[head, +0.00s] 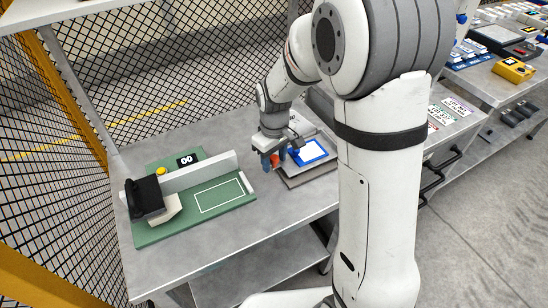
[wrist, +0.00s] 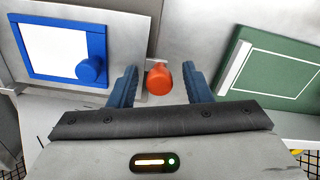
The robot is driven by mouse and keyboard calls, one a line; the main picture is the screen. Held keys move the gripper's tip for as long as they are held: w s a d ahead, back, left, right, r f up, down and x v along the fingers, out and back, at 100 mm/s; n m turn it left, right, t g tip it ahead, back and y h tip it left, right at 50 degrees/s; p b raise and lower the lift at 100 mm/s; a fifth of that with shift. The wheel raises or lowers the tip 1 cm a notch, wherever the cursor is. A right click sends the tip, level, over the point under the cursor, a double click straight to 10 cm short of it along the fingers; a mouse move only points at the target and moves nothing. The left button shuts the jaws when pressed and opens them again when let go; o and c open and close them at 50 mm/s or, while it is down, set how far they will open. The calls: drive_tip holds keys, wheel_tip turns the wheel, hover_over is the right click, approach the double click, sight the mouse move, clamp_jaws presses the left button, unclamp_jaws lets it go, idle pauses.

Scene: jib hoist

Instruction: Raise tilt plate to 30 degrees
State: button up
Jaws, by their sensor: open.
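A flat grey plate carrying a blue-framed white panel, which looks like the tilt plate, lies on the bench right of my gripper in the head view (head: 293,183). The wrist view shows the blue frame with a round blue knob (wrist: 91,69) at its lower right corner. A red-orange knob (wrist: 159,79) stands beside the plate's edge. It also shows in the head view (head: 274,160). My gripper (wrist: 160,83) is open, with one blue finger on each side of the red knob and visible gaps to both. The plate's angle cannot be read.
Left on the bench is a green board (head: 215,213) with a grey rail, a black block (head: 148,196), a yellow button and a display reading 00. Mesh fencing (head: 200,60) stands behind. Bare bench lies in front of the plate. Another bench with devices is at right.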

drive_tip(key=shift+c, duration=0.5)
clamp_jaws()
drive_tip(key=shift+r, duration=0.15)
drive_tip(key=shift+w+d+r+g+y+p, duration=0.1)
drive_tip(key=shift+d+r+g+y+p, duration=0.15)
drive_tip(key=shift+r+y+p, duration=0.45)
drive_tip(key=shift+w+d+r+g+y+p, duration=0.15)
drive_tip(key=shift+r+p, duration=0.35)
drive_tip(key=shift+r, duration=0.5)
drive_tip(key=w+d+r+y+p, duration=0.1)
drive_tip(key=d+r+y, duration=0.1)
drive_tip(key=r, duration=0.3)
drive_tip(key=shift+w+d+r+g+p, duration=0.15)
drive_tip(key=shift+d+r+g+p, duration=0.25)
drive_tip(key=shift+d, duration=0.25)
